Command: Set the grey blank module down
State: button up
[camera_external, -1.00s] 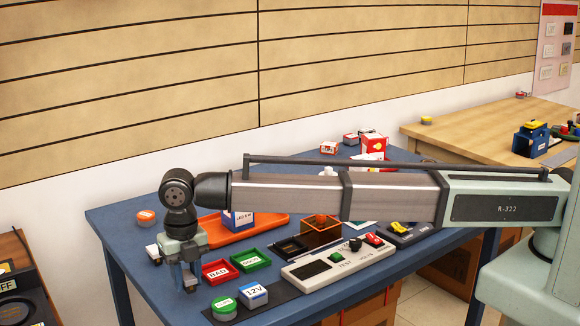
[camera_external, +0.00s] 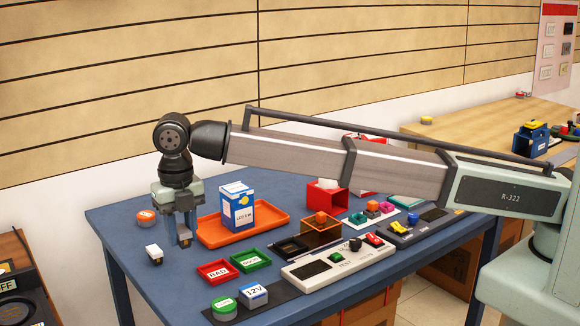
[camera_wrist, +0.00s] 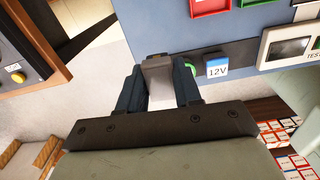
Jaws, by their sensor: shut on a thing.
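My gripper (camera_external: 184,243) is shut on the grey blank module, held above the left part of the blue table. In the wrist view the plain grey module (camera_wrist: 158,72) sits between the two dark fingers (camera_wrist: 158,92). In the external view it shows only as a small dark grey piece at the fingertips. A gap under it cannot be measured from these views. The red BAD tray (camera_external: 213,272) and green GOOD tray (camera_external: 251,260) lie to the right of my gripper, apart from it.
A white-topped module (camera_external: 154,252) lies left of my gripper. A green-topped module (camera_external: 223,305) and the 12V module (camera_external: 254,293) sit on a dark strip at the front. An orange tray (camera_external: 280,222) with a blue-white box (camera_external: 238,210) stands behind. The tester (camera_external: 310,270) is to the right.

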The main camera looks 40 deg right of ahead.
jog(key=shift+r, duration=0.9)
jog(key=w+d+m, duration=0.3)
jog(key=w+d, duration=0.4)
jog(key=d, duration=0.1)
jog(key=w+d+m, duration=0.3)
jog(key=w+d, duration=0.4)
jog(key=d, duration=0.2)
jog(key=w+d+m, duration=0.2)
jog(key=w+d, duration=0.6)
jog(key=d, duration=0.1)
jog(key=shift+w+f+m, duration=0.1)
jog(key=shift+f+m, duration=0.05)
jog(key=shift+m, duration=0.25)
jog(key=w+d+m, duration=0.2)
jog(key=w+d, duration=0.1)
jog(key=d, duration=0.5)
jog(key=w+d+m, duration=0.2)
jog(key=w+d, duration=0.2)
jog(key=d, duration=0.3)
jog(key=m, duration=0.5)
send_over(304, 187)
notch_tip(304, 187, down, 4)
jog(key=shift+w+f, duration=0.1)
jog(key=shift+f, duration=5.45)
jog(key=shift+f, duration=0.1)
